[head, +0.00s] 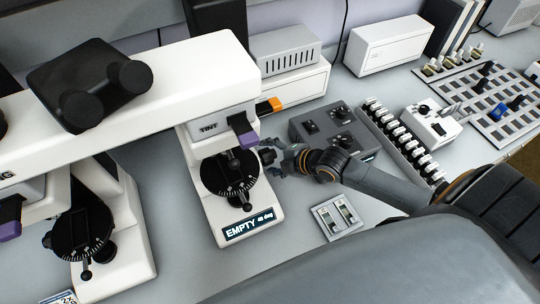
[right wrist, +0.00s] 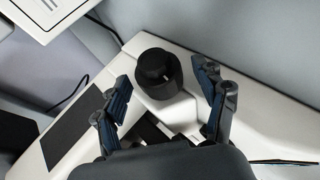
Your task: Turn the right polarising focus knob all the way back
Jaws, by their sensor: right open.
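The right white microscope (head: 209,80) stands left of centre in the head view, with a round black stage (head: 228,178) and a sign (head: 248,226) that reads "EMPTY 45 deg". A small black knob (head: 267,156) sticks out on its right side. In the right wrist view the round black knob (right wrist: 156,68) with a small light mark stands on a white body. My right gripper (head: 283,161) is beside the knob at its right. Its fingers are open and spread to either side of the knob, with visible gaps. My left gripper is not in view.
A grey control box (head: 318,125) stands just behind my right gripper. A small plate with slides (head: 336,217) lies in front of my right arm. A second microscope stage (head: 82,232) is at the left. A row of small bottles (head: 405,140) is at the right.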

